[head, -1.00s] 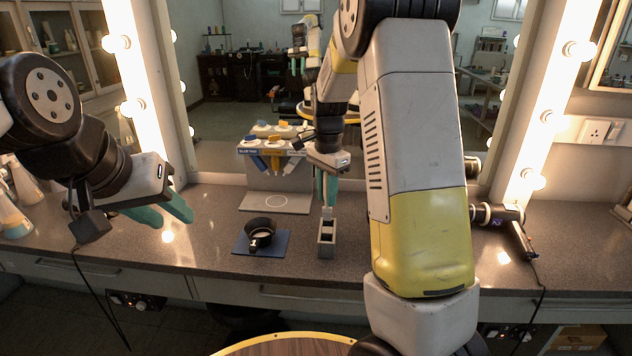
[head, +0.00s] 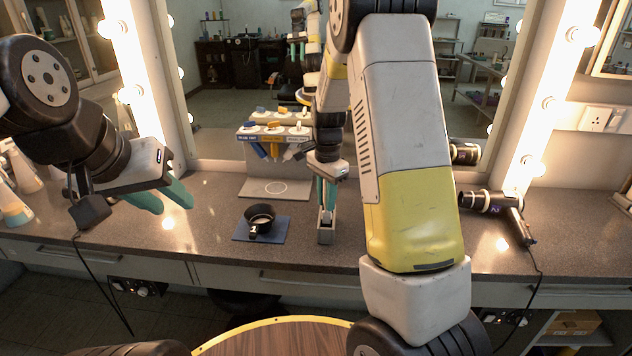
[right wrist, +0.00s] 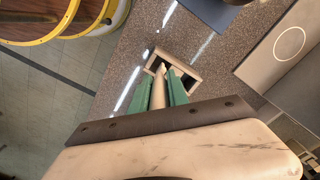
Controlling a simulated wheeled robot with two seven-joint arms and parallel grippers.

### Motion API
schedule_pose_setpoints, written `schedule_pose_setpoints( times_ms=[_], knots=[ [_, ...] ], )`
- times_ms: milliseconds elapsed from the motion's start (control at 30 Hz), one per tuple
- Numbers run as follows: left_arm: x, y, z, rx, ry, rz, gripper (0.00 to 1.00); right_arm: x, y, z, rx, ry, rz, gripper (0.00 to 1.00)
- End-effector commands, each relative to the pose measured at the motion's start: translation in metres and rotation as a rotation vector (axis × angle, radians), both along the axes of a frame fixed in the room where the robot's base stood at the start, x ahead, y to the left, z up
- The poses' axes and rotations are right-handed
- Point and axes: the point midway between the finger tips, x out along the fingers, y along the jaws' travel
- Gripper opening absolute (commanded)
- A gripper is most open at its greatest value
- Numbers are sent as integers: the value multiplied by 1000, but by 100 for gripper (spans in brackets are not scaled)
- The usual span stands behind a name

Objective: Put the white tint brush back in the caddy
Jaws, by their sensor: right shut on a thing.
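My right gripper (head: 327,206) points down just above the grey caddy (head: 326,237), shut on the white tint brush (head: 327,216). In the right wrist view the pale brush (right wrist: 158,88) stands between the green fingers (right wrist: 160,92), its far end over the opening of the caddy (right wrist: 187,70). A divider shows inside the caddy. I cannot tell how deep the brush's lower end sits, as it overlaps the rim. My left gripper (head: 164,198) is open and empty, above the counter at the left.
A black bowl (head: 259,218) sits on a blue mat (head: 278,234) left of the caddy. A rack with coloured tools (head: 273,135) stands behind. A hair dryer (head: 497,206) lies at the right. A mirror (head: 225,75) backs the counter.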

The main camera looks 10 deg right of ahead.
Motion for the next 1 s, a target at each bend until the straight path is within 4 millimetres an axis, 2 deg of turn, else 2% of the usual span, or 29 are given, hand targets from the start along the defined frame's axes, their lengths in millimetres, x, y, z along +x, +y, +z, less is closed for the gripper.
schedule_pose_setpoints(
  times_ms=[400,867,900,1000],
  knots=[
    [0,0,0,0,0,0,36,0,0,-36,0,0,-1,0],
    [0,0,0,0,0,0,36,0,0,-43,0,-1,0,0],
    [0,0,0,0,0,0,36,0,0,-43,0,-1,0,24],
    [0,0,0,0,0,0,36,0,0,-43,0,-1,0,44]
  ],
)
